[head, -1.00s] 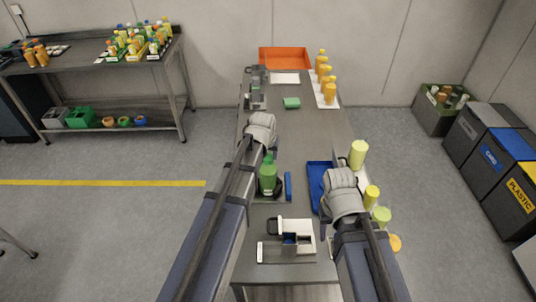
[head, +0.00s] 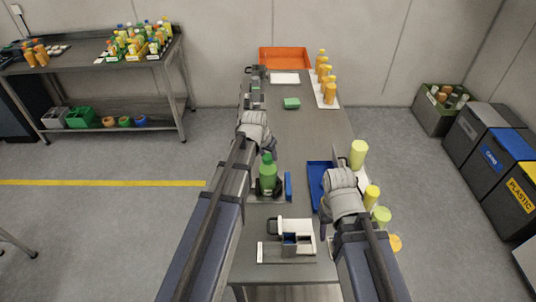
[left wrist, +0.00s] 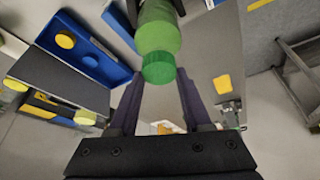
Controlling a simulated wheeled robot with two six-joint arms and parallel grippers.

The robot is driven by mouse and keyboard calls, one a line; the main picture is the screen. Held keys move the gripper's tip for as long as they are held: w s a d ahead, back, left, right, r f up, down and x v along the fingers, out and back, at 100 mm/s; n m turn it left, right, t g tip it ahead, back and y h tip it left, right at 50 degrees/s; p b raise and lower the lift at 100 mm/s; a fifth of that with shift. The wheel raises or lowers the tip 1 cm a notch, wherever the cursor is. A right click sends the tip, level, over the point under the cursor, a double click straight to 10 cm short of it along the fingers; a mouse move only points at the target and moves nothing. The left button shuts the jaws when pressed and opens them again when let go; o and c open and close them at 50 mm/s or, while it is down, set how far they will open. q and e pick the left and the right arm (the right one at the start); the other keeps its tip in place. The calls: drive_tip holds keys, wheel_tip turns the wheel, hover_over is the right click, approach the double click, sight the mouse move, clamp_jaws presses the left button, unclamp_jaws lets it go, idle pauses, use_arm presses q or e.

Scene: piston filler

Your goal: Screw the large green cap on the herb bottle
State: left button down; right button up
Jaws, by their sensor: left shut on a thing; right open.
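The green herb bottle (head: 267,180) stands upright in a dark holder on the table's near left side. A green cap (left wrist: 158,67) sits in line with the bottle's top; it also shows in the head view (head: 267,157). My left gripper (left wrist: 158,78) is shut on the cap, with one dark finger on each side of it. In the left wrist view the wider green bottle body lies beyond the cap. I cannot tell how far the cap is seated. My right gripper (head: 324,228) is open over the table's right side, its fingers partly hidden by its wrist.
A blue bar (head: 288,186) lies right of the bottle, and a blue tray (head: 313,181) further right. A white fixture (head: 297,225) stands in front. Yellow-green bottles (head: 357,154) line the right edge.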

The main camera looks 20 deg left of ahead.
use_arm(q)
drive_tip(key=m, duration=0.2)
drive_tip(key=m+h, duration=0.1)
drive_tip(key=m, duration=0.1)
drive_tip(key=shift+g+h, duration=0.3)
drive_tip(key=shift+g, duration=0.1)
drive_tip(key=m, duration=0.2)
drive_tip(key=shift+w+m+g+h, duration=0.1)
drive_tip(key=shift+m+g+h, duration=0.2)
drive_tip(key=m+g+h, duration=0.1)
drive_tip(key=m, duration=0.2)
drive_tip(key=shift+m, duration=0.4)
drive_tip(key=shift+m+g, duration=0.3)
drive_tip(key=shift+m, duration=0.4)
drive_tip(key=shift+c, duration=1.7)
unclamp_jaws()
drive_tip(key=shift+a, duration=0.1)
drive_tip(key=shift+o, duration=0.3)
